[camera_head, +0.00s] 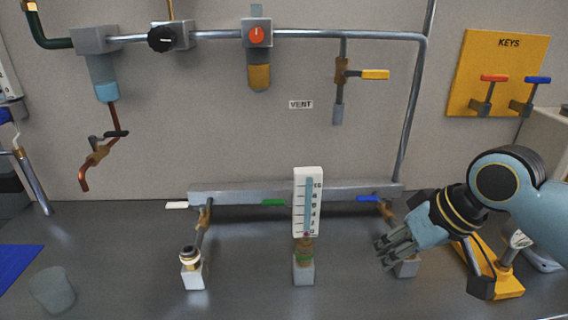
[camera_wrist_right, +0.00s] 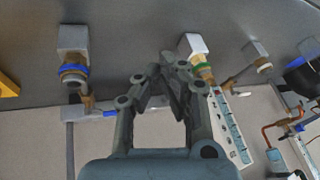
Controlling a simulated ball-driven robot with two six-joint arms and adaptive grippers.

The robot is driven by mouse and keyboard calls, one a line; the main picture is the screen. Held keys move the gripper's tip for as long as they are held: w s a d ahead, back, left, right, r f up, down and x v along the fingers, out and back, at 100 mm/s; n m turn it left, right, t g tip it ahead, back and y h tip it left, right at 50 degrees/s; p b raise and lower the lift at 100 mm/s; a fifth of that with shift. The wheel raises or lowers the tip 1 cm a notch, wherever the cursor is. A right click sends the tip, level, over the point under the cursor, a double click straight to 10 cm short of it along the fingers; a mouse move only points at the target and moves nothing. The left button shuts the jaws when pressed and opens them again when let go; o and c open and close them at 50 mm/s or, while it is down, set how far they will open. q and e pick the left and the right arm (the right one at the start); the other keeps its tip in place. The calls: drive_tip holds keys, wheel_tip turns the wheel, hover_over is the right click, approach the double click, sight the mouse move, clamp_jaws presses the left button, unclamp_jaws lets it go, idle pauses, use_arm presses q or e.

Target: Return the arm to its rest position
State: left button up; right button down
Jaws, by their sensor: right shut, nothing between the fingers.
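My right arm comes in from the right in the head view. Its right gripper (camera_head: 384,254) is shut and empty, a little above the bench, in front of the blue-handled valve (camera_head: 368,199). The gripper also shows in the right wrist view (camera_wrist_right: 158,72), its fingers together with nothing between them. It partly hides the grey block (camera_head: 407,268) under that valve. My left gripper is not in view.
A white gauge (camera_head: 307,202) stands left of the gripper. A yellow stand (camera_head: 505,280) is close under my right forearm. A cup (camera_head: 53,290) and blue mat (camera_head: 18,262) lie far left. Pipes run along the wall; the front middle bench is clear.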

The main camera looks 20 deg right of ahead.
drive_tip(key=s+a+g+h, duration=0.15)
drive_tip(key=s+h, duration=0.25)
drive_tip(key=s, duration=1.1)
drive_tip(key=s+d+f+b, duration=0.1)
drive_tip(key=f+b, duration=0.2)
drive_tip(key=f, duration=0.9)
drive_tip(key=s+d+f+g+b, duration=0.1)
drive_tip(key=s+f+b, duration=0.1)
drive_tip(key=f, duration=1)
drive_tip(key=s+d+f+b, duration=0.1)
drive_tip(key=f+b, duration=0.2)
drive_tip(key=f, duration=0.9)
drive_tip(key=s+f+g+b, duration=0.1)
drive_tip(key=s+f+b, duration=0.3)
drive_tip(key=s+f, duration=1.3)
drive_tip(key=shift+d+f+b, duration=0.3)
drive_tip(key=shift+f, duration=0.5)
drive_tip(key=shift+s+g, duration=0.1)
drive_tip(key=shift+g, duration=0.15)
